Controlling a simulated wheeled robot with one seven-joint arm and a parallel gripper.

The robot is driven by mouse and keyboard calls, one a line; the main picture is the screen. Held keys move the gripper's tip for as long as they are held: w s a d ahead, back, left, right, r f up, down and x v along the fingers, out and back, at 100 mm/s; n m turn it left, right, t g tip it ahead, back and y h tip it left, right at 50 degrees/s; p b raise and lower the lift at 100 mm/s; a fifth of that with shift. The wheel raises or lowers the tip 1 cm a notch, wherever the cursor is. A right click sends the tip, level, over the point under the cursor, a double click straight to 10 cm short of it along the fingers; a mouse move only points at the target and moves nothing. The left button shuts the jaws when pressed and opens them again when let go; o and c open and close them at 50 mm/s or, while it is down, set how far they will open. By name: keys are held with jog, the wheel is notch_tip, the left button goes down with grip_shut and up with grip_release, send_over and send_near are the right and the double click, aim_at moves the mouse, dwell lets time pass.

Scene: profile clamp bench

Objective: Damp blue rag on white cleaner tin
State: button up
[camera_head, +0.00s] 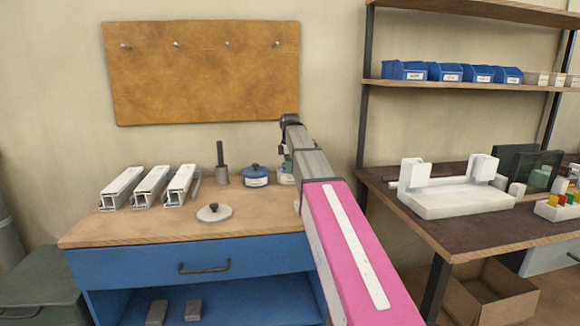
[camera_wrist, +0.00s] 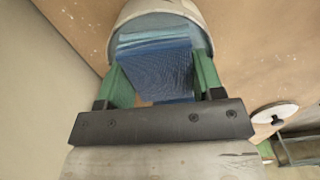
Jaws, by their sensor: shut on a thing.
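My gripper (camera_wrist: 162,76) has its green fingers on either side of a folded blue rag (camera_wrist: 155,62) in the wrist view and is shut on it. The rag lies within the mouth of an open, pale round tin (camera_wrist: 137,9); I cannot tell whether it touches the bottom or walls. In the head view a pale tin (camera_head: 286,179) is partly hidden behind my arm, below my gripper. Beside it stands a white tin with a blue top and dark knob (camera_head: 255,176). A loose white lid with a dark knob (camera_head: 214,212) lies on the bench.
The wooden bench top (camera_head: 150,228) is clear along its front. Several white profiles (camera_head: 150,187) stand at the left, and a dark upright tool (camera_head: 221,165) stands behind the lid. A dark table (camera_head: 470,225) with white equipment is at the right.

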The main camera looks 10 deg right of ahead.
dwell(0.4)
jog(key=shift+r, duration=3.45)
